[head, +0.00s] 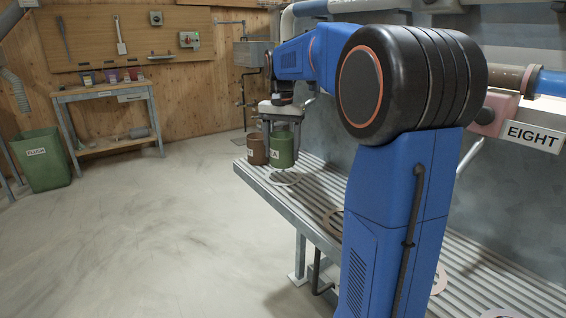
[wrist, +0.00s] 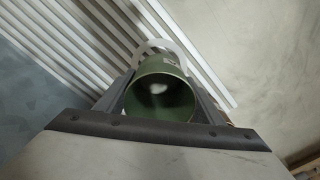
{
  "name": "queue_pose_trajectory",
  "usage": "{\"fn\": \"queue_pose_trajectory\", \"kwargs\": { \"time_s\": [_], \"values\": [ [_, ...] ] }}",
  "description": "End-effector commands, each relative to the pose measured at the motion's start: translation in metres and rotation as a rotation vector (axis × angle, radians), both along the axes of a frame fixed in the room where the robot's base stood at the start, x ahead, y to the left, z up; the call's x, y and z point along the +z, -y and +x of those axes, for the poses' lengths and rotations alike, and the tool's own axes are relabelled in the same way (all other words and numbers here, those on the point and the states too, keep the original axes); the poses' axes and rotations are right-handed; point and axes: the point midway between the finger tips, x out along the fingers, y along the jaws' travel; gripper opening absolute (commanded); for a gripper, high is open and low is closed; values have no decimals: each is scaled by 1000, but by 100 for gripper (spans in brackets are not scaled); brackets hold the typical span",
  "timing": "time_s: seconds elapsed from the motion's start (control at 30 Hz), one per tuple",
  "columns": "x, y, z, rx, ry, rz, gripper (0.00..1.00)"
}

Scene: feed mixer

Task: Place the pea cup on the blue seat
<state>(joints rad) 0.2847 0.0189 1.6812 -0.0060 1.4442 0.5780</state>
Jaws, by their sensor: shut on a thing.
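The green cup (head: 284,146), with a label on which only a letter like "A" shows, is between the fingers of my gripper (head: 281,124). My gripper is shut on it, and the cup looks upright. In the wrist view the green cup (wrist: 160,72) shows its open mouth between the two fingers. A pale ring (head: 284,178) lies on the slatted bench just below the cup; whether the cup touches it I cannot tell. I cannot make out a blue seat; my arm hides part of the bench.
A brown cup (head: 256,149) stands close left of the green cup. A green bin (head: 40,160) and a side table (head: 105,94) stand at left. The floor between is clear.

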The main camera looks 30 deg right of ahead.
Motion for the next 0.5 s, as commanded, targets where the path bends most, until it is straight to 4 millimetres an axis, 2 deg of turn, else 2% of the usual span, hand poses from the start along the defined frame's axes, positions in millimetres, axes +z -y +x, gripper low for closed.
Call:
{"fn": "queue_pose_trajectory", "kwargs": {
  "time_s": [0.17, 0.4, 0.5],
  "values": [
    [-9, 0, 0, 0, -1, 1, 35],
    [-38, -1, 0, 0, -2, 1, 35],
    [-44, 4, 0, -1, -1, 1, 35]
  ]
}}
